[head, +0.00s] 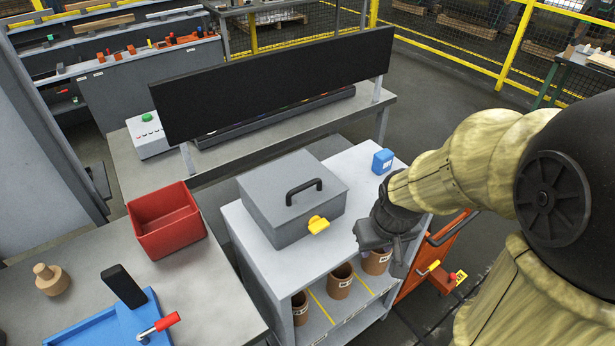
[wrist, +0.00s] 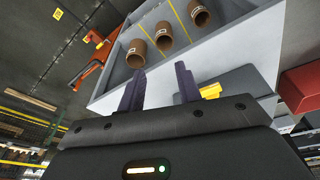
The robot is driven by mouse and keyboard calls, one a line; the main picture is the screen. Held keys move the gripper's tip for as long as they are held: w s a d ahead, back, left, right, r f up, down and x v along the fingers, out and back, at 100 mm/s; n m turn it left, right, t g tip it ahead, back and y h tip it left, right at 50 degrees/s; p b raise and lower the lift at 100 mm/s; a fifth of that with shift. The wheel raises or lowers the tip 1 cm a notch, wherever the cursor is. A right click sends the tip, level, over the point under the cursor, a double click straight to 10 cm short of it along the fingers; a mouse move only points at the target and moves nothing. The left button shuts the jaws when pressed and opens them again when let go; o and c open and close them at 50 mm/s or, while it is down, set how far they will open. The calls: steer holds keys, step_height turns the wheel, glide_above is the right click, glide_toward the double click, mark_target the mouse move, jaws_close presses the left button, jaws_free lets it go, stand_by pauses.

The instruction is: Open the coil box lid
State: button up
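The coil box is a grey box with a grey lid (head: 277,185), which is shut, on a light grey cabinet (head: 246,250). A black handle (head: 304,188) stands on the lid, and a yellow latch tab (head: 318,224) sticks out at its front edge. My gripper (head: 388,262) is to the right of the box, by the cabinet's front right edge, apart from box and tab. In the wrist view my gripper (wrist: 160,88) has its two dark fingers apart with nothing between them. The yellow tab (wrist: 211,91) shows just right of the fingers, partly hidden.
A small blue block (head: 382,161) stands on the cabinet top behind my wrist. Brown coils (head: 340,281) sit on the shelf below. A red bin (head: 166,222) is on the left bench. An orange cart (head: 432,262) stands right of the cabinet. The cabinet top before the box is clear.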

steer(key=w+a+r+n+p, duration=0.3)
steer(key=w+a+r+n, duration=0.3)
steer(key=w+r+n, duration=0.4)
step_height(320, 180, up, 10)
steer(key=n+y+p, duration=0.1)
steer(key=n+p, duration=0.2)
steer(key=n, duration=0.9)
glide_above(306, 184)
steer(key=s+d, duration=0.2)
steer(key=s, duration=0.1)
steer(key=shift+s+r+g+b, duration=0.1)
steer(key=shift+r+g+b, duration=0.05)
steer(key=shift+g+b, duration=0.2)
steer(key=w+f+p, duration=0.1)
steer(key=f, duration=0.4)
steer(key=w+a+f+p, duration=0.1)
steer(key=f, duration=0.5)
steer(key=a+f+p, duration=0.1)
steer(key=f, duration=0.5)
steer(key=shift+w+f, duration=0.1)
steer(key=shift+w, duration=0.3)
steer(key=shift+c, duration=0.2)
jaws_close()
